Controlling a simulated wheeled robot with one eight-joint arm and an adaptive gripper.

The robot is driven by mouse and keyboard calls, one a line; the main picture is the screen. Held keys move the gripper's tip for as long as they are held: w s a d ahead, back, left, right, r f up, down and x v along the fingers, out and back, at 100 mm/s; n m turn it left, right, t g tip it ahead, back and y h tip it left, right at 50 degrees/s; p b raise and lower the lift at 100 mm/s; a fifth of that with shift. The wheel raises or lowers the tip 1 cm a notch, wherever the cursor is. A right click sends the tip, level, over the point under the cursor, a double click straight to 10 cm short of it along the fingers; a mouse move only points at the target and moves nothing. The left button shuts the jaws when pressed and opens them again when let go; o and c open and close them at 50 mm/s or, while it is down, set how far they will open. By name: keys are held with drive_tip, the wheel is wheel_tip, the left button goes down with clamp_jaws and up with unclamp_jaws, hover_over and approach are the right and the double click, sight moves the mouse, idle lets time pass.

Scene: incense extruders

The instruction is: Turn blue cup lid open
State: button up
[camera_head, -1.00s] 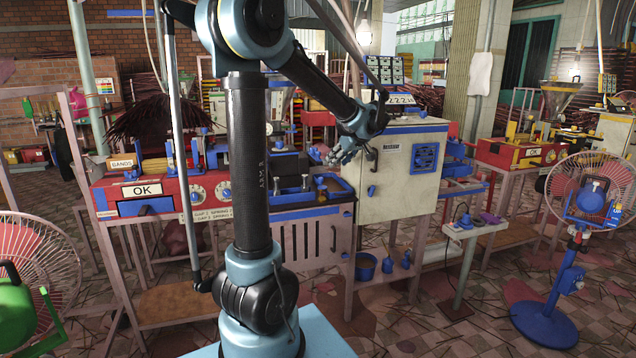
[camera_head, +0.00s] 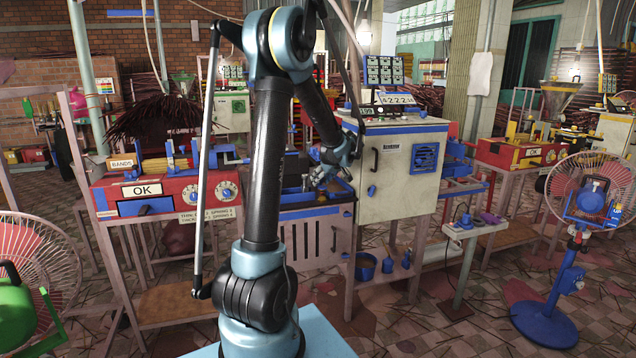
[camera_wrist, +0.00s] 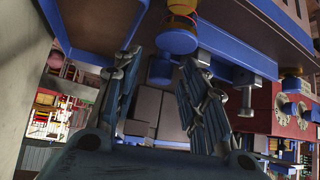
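My gripper (camera_wrist: 160,62) is open and empty, its two dark fingers spread apart in the wrist view. A blue round piece (camera_wrist: 160,71) shows between the fingertips, with a second blue round piece (camera_wrist: 177,37) beside it and a yellow-and-red part (camera_wrist: 182,8) behind. These look like the blue cup lid and its fitting, but I cannot tell which piece is the lid. No clear contact shows. In the head view my gripper (camera_head: 322,170) is over the blue-rimmed tray (camera_head: 325,212) of the middle machine, and my arm hides part of it.
A cream cabinet (camera_head: 402,185) stands close right of my gripper. The red machine marked OK (camera_head: 165,192) is on the left. A metal tap-like fitting (camera_wrist: 245,95) sticks out near the right finger. Fans stand at left (camera_head: 35,260) and right (camera_head: 590,200).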

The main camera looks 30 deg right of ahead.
drive_tip(key=shift+w+f, duration=0.5)
drive_tip(key=shift+f, duration=0.05)
